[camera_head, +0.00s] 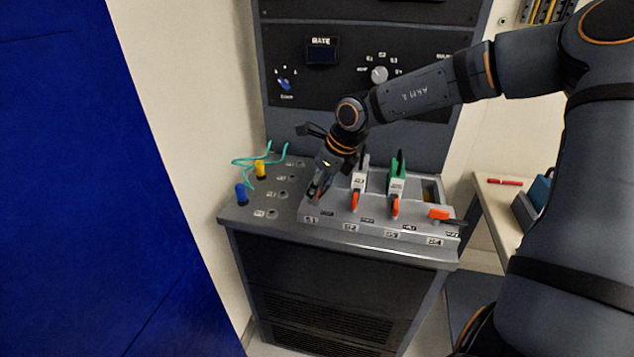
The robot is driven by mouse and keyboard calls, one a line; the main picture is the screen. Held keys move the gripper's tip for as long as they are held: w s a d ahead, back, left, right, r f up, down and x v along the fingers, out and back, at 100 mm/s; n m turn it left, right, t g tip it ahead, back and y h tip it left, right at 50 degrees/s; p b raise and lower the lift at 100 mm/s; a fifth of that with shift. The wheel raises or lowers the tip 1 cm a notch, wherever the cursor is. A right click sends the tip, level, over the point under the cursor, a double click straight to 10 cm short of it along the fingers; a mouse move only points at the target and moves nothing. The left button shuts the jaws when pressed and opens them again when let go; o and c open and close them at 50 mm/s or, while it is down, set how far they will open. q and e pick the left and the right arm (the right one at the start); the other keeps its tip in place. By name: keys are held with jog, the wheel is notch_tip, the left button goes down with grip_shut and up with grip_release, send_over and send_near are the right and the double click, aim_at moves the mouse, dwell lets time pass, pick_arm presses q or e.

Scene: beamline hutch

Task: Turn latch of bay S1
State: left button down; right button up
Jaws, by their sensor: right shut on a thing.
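The grey bay block (375,229) sits on the sloped console desk, with bays labelled S1 to S4 from left to right. My right gripper (317,188) comes down from the upper right onto bay S1 at the left end. It is shut on the latch of bay S1, which its fingers mostly hide. The S1 label (311,219) shows just below the fingertips. Bays S2 and S3 have upright orange latches (354,202) (395,208). The orange latch of bay S4 (438,214) lies sideways. My left gripper is not in view.
A white module (360,175) stands in S2 and a green and white one (398,178) in S3, close right of my gripper. Blue (241,194) and yellow (262,170) plugs with green cables stand left of the block. A side table (497,207) is at right.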

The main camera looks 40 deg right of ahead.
jog(key=shift+d+n+g+y+p, duration=0.1)
jog(key=shift+n+g+y+p, duration=0.3)
jog(key=shift+n, duration=0.8)
jog(key=o, duration=1.2)
jog(key=shift+c, duration=0.2)
jog(key=v, duration=0.7)
jog(key=shift+r, duration=0.25)
jog(key=shift+f, duration=0.1)
